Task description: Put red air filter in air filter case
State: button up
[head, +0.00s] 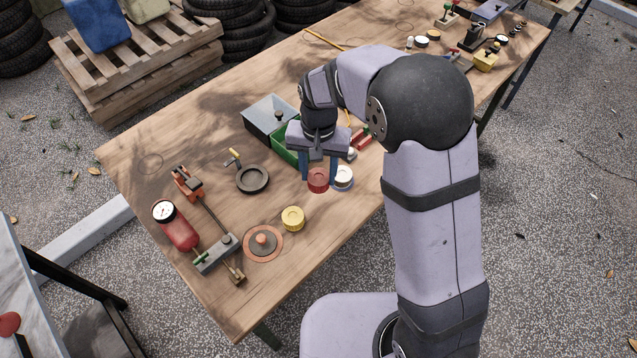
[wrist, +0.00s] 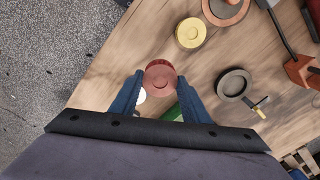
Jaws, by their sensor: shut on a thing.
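The red air filter (head: 318,180) is a round, ribbed red piece. My gripper (head: 319,178) is shut on it, with one blue finger on each side. In the wrist view the filter (wrist: 160,77) sits level between the fingertips of the gripper (wrist: 160,84). I cannot tell how far it is above the table. A round, dark, open dish (head: 253,179), which looks like the air filter case, lies on the table to the left of my gripper. A yellow-handled latch (head: 234,157) is at its rim. The dish (wrist: 234,83) looks empty and is right of the filter in the wrist view.
A white round piece (head: 343,177) is close to the right of the filter. A yellow round piece (head: 293,218) and a dark disc with an orange ring (head: 263,243) lie nearer the front. A grey-and-green box (head: 270,113) stands behind. A red gauge cylinder (head: 176,227) is left.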

jog(key=shift+r, duration=1.1)
jog(key=shift+w+a, duration=0.1)
jog(key=shift+a, duration=0.05)
jog(key=w+a, duration=0.5)
jog(key=a, duration=0.3)
send_near(252, 180)
jog(key=shift+w+f+p, duration=0.1)
jog(key=shift+f+p, duration=1.3)
jog(key=shift+f, duration=0.9)
jog(key=shift+f, duration=0.1)
